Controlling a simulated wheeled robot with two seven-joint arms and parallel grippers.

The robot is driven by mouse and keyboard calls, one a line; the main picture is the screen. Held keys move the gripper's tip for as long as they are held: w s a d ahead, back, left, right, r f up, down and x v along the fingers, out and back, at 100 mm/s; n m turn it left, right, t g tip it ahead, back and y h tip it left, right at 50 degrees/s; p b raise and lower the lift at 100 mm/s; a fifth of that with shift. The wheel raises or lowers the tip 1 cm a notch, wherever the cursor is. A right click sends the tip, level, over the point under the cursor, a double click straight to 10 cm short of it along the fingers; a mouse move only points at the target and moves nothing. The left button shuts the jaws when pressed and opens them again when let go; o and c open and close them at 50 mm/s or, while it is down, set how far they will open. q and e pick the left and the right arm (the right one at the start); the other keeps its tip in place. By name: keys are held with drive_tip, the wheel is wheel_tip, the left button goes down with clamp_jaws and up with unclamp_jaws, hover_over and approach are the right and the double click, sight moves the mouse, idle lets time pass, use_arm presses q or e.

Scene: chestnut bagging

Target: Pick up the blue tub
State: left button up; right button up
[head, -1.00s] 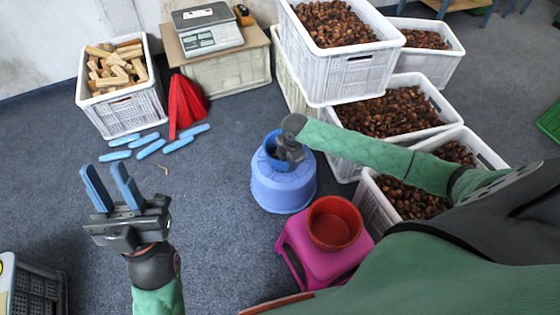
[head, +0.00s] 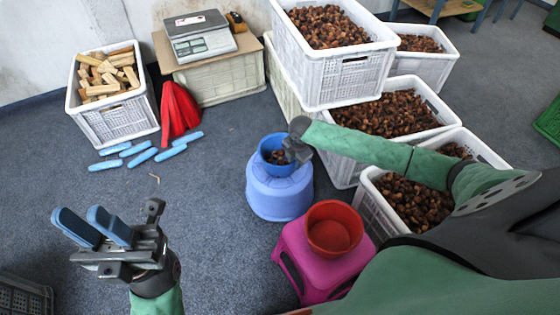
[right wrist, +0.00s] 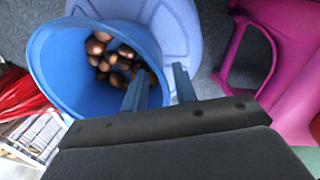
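The blue tub (head: 276,143) stands on a light blue upturned tub-like stand (head: 280,192), with brown chestnuts in its bottom. In the right wrist view the tub (right wrist: 50,75) is tilted in the picture, its mouth facing the camera. My right gripper (right wrist: 158,82) is at the tub's near right rim, one finger inside the mouth and the other outside, with a gap between them. In the head view, my right gripper (head: 294,152) hides part of the rim. My left gripper (head: 80,216) is open and empty over the floor at the left.
A red bowl (head: 334,229) sits on a magenta stool (head: 312,268) just in front of the stand. White crates of chestnuts (head: 335,75) stand to the right and behind. Blue pieces (head: 143,157) and a red object (head: 178,108) lie on the floor.

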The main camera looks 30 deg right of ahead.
wheel_tip(320, 180, down, 2)
drive_tip(key=shift+w+a, duration=0.1)
clamp_jaws()
idle(1.4)
